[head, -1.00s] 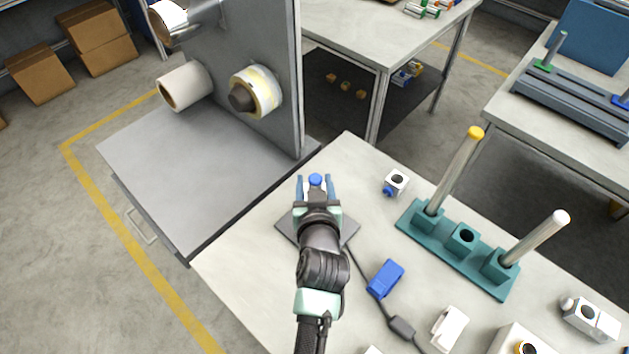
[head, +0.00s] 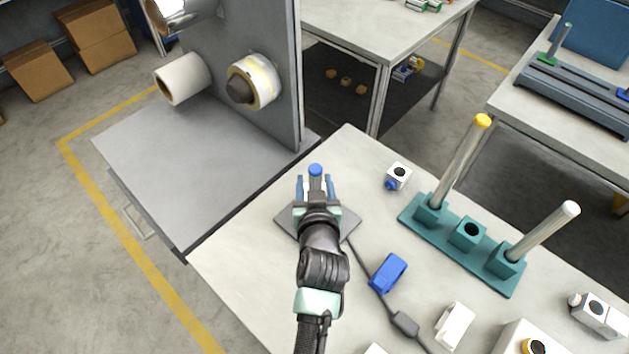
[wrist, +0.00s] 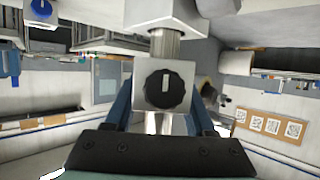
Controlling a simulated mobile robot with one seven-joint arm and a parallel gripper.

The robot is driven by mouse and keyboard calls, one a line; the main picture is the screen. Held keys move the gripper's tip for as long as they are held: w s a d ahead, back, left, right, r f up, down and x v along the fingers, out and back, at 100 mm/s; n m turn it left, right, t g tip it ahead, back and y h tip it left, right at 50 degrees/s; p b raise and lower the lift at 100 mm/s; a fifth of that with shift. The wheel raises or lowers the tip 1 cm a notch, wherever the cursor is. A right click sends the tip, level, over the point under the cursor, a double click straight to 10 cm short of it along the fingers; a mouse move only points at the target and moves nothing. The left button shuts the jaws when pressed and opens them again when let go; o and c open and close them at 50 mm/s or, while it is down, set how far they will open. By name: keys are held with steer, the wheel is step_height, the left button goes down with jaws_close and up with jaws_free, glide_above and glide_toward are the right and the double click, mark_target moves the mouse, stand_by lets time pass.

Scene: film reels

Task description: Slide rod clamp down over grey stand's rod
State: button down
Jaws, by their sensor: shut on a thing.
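The grey stand (head: 287,221) is a dark flat plate on the near table, partly hidden by my arm. Its metal rod (head: 315,183) stands up with a blue cap on top. My gripper (head: 315,192) is at the rod, a finger on each side. In the wrist view, which looks upside down, it is shut on the rod clamp (wrist: 150,102), a pale block with a black knob. The rod (wrist: 165,47) shows on both sides of the clamp, so the clamp appears to be around it. A pale block (wrist: 150,12) sits farther along the rod, apart from the clamp.
A white clamp with a blue knob (head: 399,172) lies to the right. A teal rack (head: 410,207) with two tilted-looking rods stands beyond it. A blue block (head: 388,272) and a cable adapter (head: 405,323) lie nearer. A grey machine panel (head: 250,30) rises at the left.

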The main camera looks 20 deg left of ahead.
steer(key=shift+f+b, duration=0.95)
steer(key=shift+f, duration=0.25)
steer(key=shift+c, duration=0.8)
jaws_free()
steer(key=v, duration=1.3)
steer(key=shift+f, duration=0.1)
